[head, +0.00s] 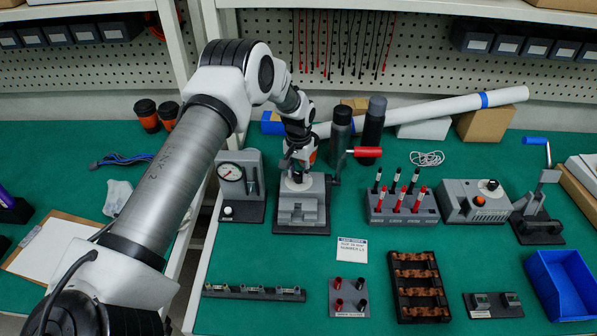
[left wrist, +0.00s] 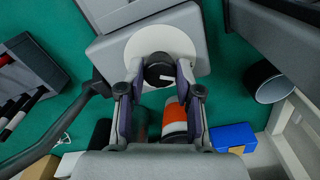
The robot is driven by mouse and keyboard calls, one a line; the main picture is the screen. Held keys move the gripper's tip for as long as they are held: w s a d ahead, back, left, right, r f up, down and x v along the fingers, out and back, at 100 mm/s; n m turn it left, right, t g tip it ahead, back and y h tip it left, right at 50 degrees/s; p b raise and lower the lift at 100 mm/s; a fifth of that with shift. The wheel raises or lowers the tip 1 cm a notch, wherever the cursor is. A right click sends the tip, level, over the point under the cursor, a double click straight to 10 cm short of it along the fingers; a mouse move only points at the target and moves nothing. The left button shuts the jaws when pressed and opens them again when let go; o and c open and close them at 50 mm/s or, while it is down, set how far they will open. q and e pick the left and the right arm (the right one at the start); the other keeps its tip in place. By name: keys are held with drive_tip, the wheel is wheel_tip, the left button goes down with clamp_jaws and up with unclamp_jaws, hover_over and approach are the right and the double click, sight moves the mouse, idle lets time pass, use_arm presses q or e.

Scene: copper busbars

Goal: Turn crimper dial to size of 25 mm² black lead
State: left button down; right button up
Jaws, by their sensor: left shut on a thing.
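The crimper (head: 302,212) is a grey stepped block on a dark base, with a red-handled lever (head: 364,152) at its right. Its dial has a white disc (left wrist: 160,38) and a dark knob (left wrist: 157,73) with a white mark. My left gripper (head: 297,168) is over the dial from behind; in the left wrist view its fingers (left wrist: 160,78) are shut on the knob. Any size markings are too small to read. Black leads (head: 377,181) and red leads (head: 396,199) stand in a grey rack (head: 402,217) to the right. My right gripper is not in view.
A gauge device (head: 240,186) stands close left of the crimper. Dark cylinders (head: 373,126) stand behind it. A small printed card (head: 352,250) lies in front. A blue bin (head: 563,285) is at the front right. Green table is bare between the front fixtures.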

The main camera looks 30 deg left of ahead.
use_arm(q)
drive_tip(key=shift+f, duration=0.15)
drive_tip(key=m+b, duration=0.2)
drive_tip(key=m, duration=0.1)
drive_tip(key=shift+m, duration=0.4)
drive_tip(key=shift+m+b, duration=0.65)
drive_tip(key=shift+m, duration=1.25)
drive_tip(key=c, duration=0.8)
unclamp_jaws()
drive_tip(key=shift+o, duration=0.2)
drive_tip(key=shift+w+d, duration=0.1)
drive_tip(key=shift+w, duration=0.1)
